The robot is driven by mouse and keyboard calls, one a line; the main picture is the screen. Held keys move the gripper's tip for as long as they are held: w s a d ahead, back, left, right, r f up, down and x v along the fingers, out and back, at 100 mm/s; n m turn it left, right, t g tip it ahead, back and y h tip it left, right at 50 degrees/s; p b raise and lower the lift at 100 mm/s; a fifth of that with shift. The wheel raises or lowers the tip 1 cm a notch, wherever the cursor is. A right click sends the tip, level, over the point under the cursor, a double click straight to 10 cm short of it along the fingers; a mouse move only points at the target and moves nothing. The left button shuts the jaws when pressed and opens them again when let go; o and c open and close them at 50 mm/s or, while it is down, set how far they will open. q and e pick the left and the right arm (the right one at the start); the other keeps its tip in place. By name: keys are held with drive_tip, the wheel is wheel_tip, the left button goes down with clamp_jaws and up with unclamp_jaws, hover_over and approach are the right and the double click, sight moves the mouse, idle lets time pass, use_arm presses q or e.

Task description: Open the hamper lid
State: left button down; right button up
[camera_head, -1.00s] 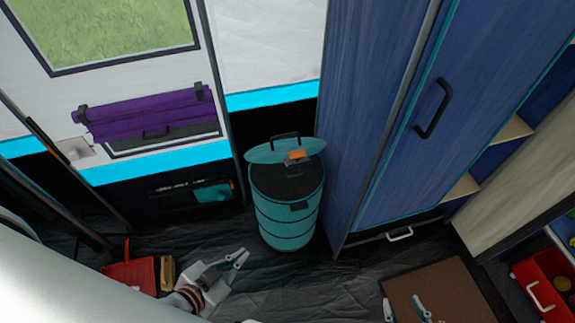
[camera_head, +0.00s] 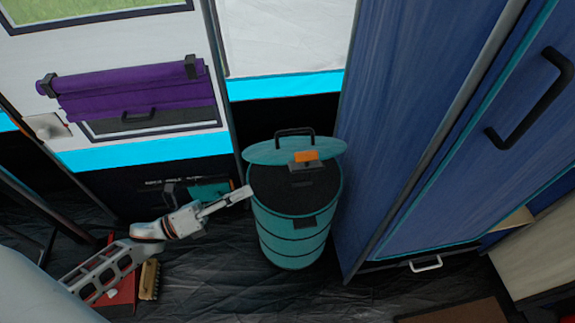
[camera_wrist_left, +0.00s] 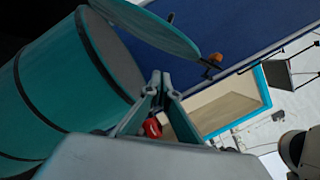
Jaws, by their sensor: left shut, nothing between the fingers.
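The hamper (camera_head: 290,238) is a teal cylinder with dark bands, standing on the floor in the middle of the head view. Its teal lid (camera_head: 265,153) is raised at the back, with a black handle and an orange clasp (camera_head: 306,156), and the dark top opening shows below. In the left wrist view the hamper (camera_wrist_left: 45,95) fills the left, with the lid (camera_wrist_left: 150,25) tilted away from its rim. My left gripper (camera_head: 241,193) is shut and empty beside the hamper's upper left rim; whether it touches is unclear. Its fingertips show in the wrist view (camera_wrist_left: 160,78). My right gripper is out of view.
A tall blue cabinet (camera_head: 425,130) stands close on the hamper's right. The tent wall with a purple roll (camera_head: 135,97) is behind left. A red dustpan (camera_head: 122,290) and a brush (camera_head: 149,280) lie on the floor left. Floor in front of the hamper is clear.

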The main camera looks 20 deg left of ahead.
use_arm(q)
drive_tip(key=w+d+r+m+h, duration=0.1)
drive_tip(key=w+d+r+m, duration=0.1)
drive_tip(key=w+d, duration=0.1)
drive_tip(key=w+d+r+m+g+h, duration=0.1)
drive_tip(key=w+d+r+m, duration=0.1)
drive_tip(key=w, duration=0.3)
drive_tip(key=shift+w+d, duration=0.4)
drive_tip(key=shift+d, duration=0.15)
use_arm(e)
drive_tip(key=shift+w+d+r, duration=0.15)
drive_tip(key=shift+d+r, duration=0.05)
use_arm(q)
drive_tip(key=shift+r, duration=0.1)
